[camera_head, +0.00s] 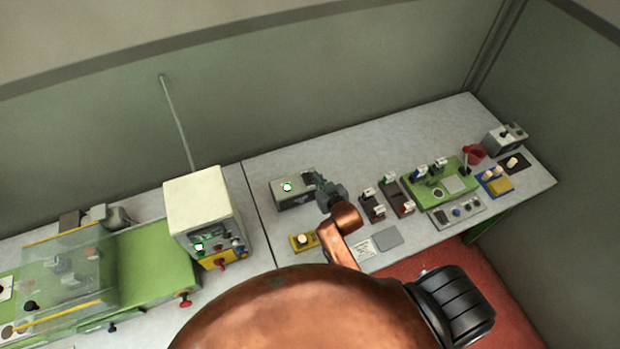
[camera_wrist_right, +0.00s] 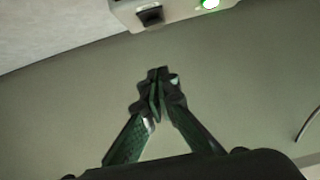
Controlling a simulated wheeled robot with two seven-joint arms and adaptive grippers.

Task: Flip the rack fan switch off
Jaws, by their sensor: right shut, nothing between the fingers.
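A grey box (camera_head: 292,203) with a lit green lamp (camera_head: 287,187) stands on the bench, left of my right gripper (camera_head: 311,178). I take it for the rack fan switch box, but no label can be read. In the right wrist view, the box (camera_wrist_right: 180,12) shows at the top edge with the glowing lamp (camera_wrist_right: 209,3) and a black rocker switch (camera_wrist_right: 150,16). My right gripper (camera_wrist_right: 158,72) is shut and empty. Its tips appear below the switch in that picture, with a gap between. Which way the rocker is tipped cannot be told. My left gripper is not in view.
A cream cabinet (camera_head: 198,200) with a lit lamp stands to the left. A yellow button box (camera_head: 303,241) is in front of the grey box. Small switch units and a green panel (camera_head: 428,188) lie to the right. The bench behind (camera_head: 370,143) is clear.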

